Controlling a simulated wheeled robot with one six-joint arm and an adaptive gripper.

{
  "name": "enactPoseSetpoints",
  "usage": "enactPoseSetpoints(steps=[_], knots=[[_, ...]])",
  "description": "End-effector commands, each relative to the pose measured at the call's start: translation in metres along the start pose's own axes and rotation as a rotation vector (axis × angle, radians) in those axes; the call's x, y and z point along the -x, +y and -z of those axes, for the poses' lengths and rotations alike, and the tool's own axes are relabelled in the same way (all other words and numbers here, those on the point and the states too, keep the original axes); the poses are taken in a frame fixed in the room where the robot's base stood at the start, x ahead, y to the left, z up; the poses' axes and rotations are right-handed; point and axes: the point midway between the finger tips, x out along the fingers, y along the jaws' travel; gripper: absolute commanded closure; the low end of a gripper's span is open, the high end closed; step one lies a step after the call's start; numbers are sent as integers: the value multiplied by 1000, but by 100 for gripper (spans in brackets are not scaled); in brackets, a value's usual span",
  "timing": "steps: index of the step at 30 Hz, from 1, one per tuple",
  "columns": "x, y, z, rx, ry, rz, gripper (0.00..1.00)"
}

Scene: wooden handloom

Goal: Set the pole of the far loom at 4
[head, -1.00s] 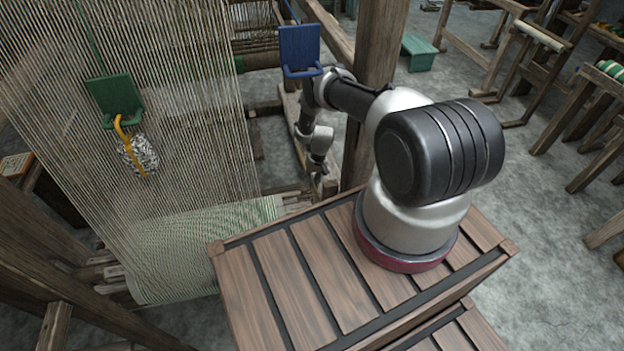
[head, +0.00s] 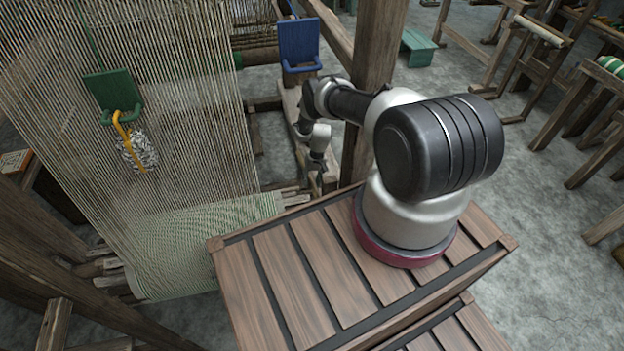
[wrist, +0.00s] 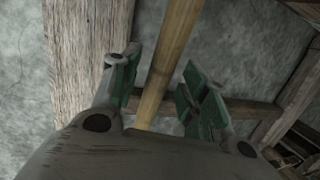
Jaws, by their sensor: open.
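A slim tan wooden pole (wrist: 168,62) runs lengthwise through the wrist view, between the two green-padded fingers of my gripper (wrist: 160,80). The fingers are open, with gaps on both sides of the pole, and do not grip it. Its lower end is hidden behind the gripper body. In the head view my gripper (head: 320,178) hangs low beside the upright timber post, and I cannot make out the pole there. No number or setting mark is readable in either view.
A loom with pale warp threads (head: 190,100) and green-white cloth (head: 200,240) stands at left. A green hook plate (head: 112,92) and a blue hook plate (head: 299,45) hang nearby. A thick timber post (head: 372,60) stands close to my arm. A teal stool (head: 418,45) is behind.

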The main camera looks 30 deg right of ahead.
Motion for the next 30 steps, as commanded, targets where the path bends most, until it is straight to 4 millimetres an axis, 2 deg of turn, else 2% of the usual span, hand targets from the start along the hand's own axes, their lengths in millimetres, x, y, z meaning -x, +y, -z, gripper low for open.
enactPoseSetpoints(steps=[5, 12, 18, 23, 30], knots=[[19, 0, 1, -1, 1, 0, 56], [73, 0, 2, 0, 2, 0, 56], [107, 0, 1, -1, 1, 0, 56], [118, 0, 0, 0, 1, 0, 56], [120, 0, 0, 0, 0, 0, 56]])
